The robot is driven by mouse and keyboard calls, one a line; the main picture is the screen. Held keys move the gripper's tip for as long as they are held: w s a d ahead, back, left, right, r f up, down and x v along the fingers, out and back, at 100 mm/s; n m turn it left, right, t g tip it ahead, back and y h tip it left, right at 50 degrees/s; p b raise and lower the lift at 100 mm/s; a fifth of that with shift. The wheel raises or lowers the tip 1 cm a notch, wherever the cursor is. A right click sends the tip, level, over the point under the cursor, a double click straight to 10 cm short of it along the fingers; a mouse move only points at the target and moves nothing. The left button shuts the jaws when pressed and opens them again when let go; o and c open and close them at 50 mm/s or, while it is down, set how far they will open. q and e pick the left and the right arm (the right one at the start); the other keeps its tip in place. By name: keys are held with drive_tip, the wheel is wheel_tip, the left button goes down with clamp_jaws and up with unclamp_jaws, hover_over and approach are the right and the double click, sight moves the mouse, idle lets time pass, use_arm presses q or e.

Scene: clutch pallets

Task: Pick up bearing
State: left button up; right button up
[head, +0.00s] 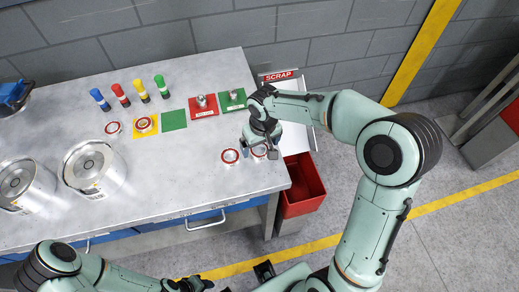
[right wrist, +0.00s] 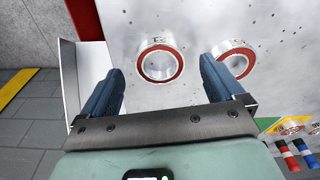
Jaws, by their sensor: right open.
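My right gripper (head: 261,150) is over the right end of the metal table. In the right wrist view my right gripper (right wrist: 162,85) is open, with its blue fingers apart and nothing between the tips. A silver bearing with a red ring (right wrist: 160,64) lies just past the fingertips, in line with the gap. In the head view this bearing (head: 259,152) is partly hidden by the gripper. A second bearing (head: 230,156) lies to its left; it also shows behind the right-hand finger in the wrist view (right wrist: 235,58). My left gripper (head: 195,284) is low, in front of the table; its jaws are unclear.
More bearings lie on the left, one on bare metal (head: 113,128) and one on a yellow square (head: 144,124). A green square (head: 174,120), red plate (head: 203,108) and green plate (head: 232,101) lie behind. A red bin (head: 302,187) stands beside the table's right edge.

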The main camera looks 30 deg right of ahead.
wheel_tip(320, 180, down, 2)
drive_tip(key=shift+w, duration=0.15)
drive_tip(key=shift+c, duration=0.3)
drive_tip(key=c, duration=1.2)
drive_tip(key=shift+r, duration=0.15)
